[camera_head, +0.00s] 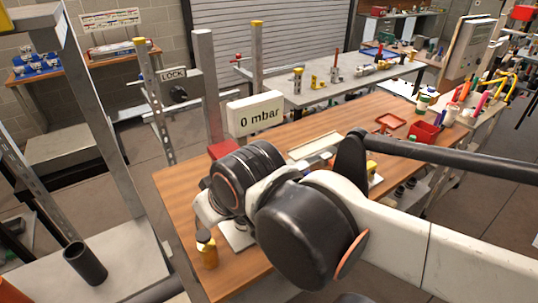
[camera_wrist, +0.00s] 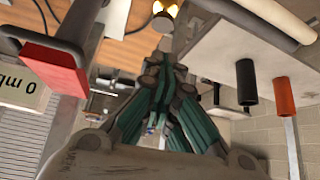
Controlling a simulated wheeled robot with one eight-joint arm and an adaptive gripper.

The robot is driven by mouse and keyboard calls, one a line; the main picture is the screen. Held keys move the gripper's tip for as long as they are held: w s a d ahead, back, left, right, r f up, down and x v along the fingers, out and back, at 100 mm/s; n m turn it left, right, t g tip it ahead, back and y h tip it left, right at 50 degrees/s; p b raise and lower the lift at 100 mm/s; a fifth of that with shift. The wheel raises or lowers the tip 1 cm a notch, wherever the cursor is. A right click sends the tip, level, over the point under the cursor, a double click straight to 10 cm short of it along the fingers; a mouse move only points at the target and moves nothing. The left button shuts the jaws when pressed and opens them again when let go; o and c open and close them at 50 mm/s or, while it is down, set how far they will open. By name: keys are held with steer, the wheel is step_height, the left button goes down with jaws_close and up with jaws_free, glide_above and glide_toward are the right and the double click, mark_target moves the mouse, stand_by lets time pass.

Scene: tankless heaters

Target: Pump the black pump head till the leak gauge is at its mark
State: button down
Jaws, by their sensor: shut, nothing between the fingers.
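The leak gauge display (camera_head: 255,114) reads "0 mbar" above the wooden table; its edge also shows upside down in the wrist view (camera_wrist: 18,92). A black upright cylinder (camera_head: 85,263) stands on the grey bench at lower left. A black cylinder (camera_wrist: 246,82) also shows in the wrist view, right of my gripper and apart from it. I cannot tell for sure that either is the pump head. My gripper (camera_wrist: 166,58) is shut and empty, with its fingers together in the wrist view. In the head view my own arm hides the fingers.
An orange-red cylinder (camera_wrist: 284,95) is beside the black one. A red block (camera_wrist: 55,65) on a grey part is at left of the wrist view. Grey posts (camera_head: 207,85) rise behind.

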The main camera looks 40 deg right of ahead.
step_height(320, 180, up, 3)
steer(key=m+g+p, duration=0.2)
steer(key=g+p, duration=0.5)
steer(key=p, duration=0.6)
glide_above(201, 231)
steer(key=shift+w, duration=0.1)
steer(key=shift+f, duration=0.15)
step_height(201, 231, down, 14)
steer(key=b, duration=0.3)
stand_by(0.4)
